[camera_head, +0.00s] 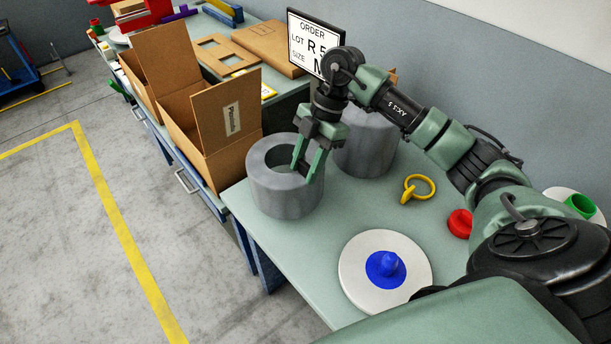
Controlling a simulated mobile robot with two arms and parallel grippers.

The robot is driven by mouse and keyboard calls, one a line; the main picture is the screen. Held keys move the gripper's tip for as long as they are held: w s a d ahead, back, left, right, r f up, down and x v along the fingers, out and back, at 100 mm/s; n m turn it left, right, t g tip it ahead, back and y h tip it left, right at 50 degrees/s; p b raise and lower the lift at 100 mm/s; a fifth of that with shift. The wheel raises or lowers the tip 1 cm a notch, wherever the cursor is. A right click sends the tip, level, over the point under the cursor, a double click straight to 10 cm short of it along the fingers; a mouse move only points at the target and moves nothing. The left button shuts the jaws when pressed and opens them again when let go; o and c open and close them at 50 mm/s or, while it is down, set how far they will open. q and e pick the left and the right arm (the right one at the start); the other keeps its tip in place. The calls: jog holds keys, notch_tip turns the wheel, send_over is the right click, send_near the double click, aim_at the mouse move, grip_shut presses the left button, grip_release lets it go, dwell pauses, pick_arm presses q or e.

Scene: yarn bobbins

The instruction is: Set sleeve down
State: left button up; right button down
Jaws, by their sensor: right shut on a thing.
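A grey hollow sleeve (273,195) is upright at the table's near left corner, its round opening facing up. My right gripper (304,174) points down at the sleeve's right rim, one finger inside the opening and one outside, shut on its wall. I cannot tell whether the sleeve's underside touches the table. A second grey cylinder (369,147) stands close behind on the right, partly hidden by my arm. A white disc (363,282) with a blue centre and peg (389,264) lies on the table in front. My left gripper is not in view.
The green table (333,211) is clear between the sleeve and the disc. Yellow rings (417,188), a red piece (460,223) and a green ring (580,206) lie right. Open cardboard boxes (217,125) stand left of the sleeve. An order screen (314,46) stands behind.

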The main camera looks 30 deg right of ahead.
notch_tip(320, 180, down, 4)
jog(key=shift+r+p, duration=0.1)
jog(key=shift+p, duration=0.25)
jog(key=shift+f, duration=0.3)
jog(key=c, duration=0.9)
grip_release()
jog(key=shift+f, duration=0.15)
jog(key=b+v, duration=0.2)
jog(key=v, duration=1)
jog(key=shift+b, duration=0.4)
